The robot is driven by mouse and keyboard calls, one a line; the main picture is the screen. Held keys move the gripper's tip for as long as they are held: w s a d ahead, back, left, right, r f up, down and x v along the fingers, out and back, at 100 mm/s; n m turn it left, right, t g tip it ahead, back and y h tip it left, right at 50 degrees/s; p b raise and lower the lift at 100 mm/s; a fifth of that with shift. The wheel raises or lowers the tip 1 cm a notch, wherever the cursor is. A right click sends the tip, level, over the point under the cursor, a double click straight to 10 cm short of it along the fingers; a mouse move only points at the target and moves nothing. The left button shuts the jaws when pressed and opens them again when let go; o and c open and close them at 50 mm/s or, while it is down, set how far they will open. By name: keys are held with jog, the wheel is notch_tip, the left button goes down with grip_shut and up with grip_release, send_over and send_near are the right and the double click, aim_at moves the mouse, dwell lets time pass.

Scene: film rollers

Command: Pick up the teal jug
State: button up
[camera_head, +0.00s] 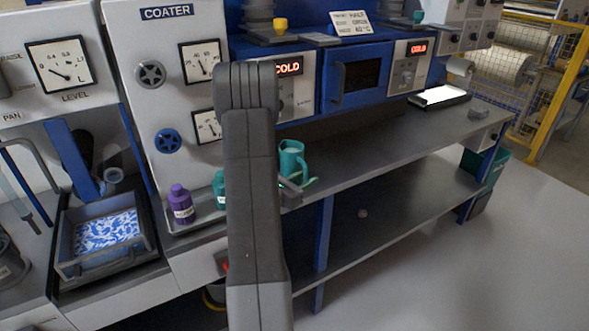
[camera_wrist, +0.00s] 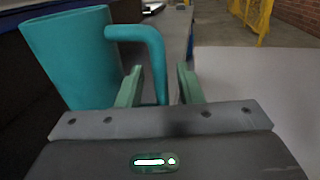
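The teal jug (camera_head: 291,158) stands upright on the grey bench, just right of my arm in the head view. In the wrist view the jug (camera_wrist: 72,55) fills the left side, with its handle (camera_wrist: 156,55) toward the right. My gripper (camera_wrist: 160,88) has its two green fingers apart, with the lower part of the handle between them. A gap shows between the handle and the right finger. In the head view my gripper (camera_head: 299,184) is at the jug's lower right, and my arm hides part of the bench.
A purple bottle (camera_head: 180,204) stands on a tray left of my arm. A teal bottle (camera_head: 218,188) is partly hidden behind my arm. The bench (camera_head: 400,139) is clear right of the jug up to a black tray (camera_head: 440,97). The oven front (camera_head: 352,76) rises behind.

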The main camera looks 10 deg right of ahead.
aim_at(305, 164)
jog(key=shift+w+d, duration=0.1)
jog(key=shift+d, duration=0.05)
grip_shut()
jog(key=shift+r, duration=0.15)
notch_tip(305, 164, up, 10)
jog(key=shift+f, duration=0.1)
dwell(0.7)
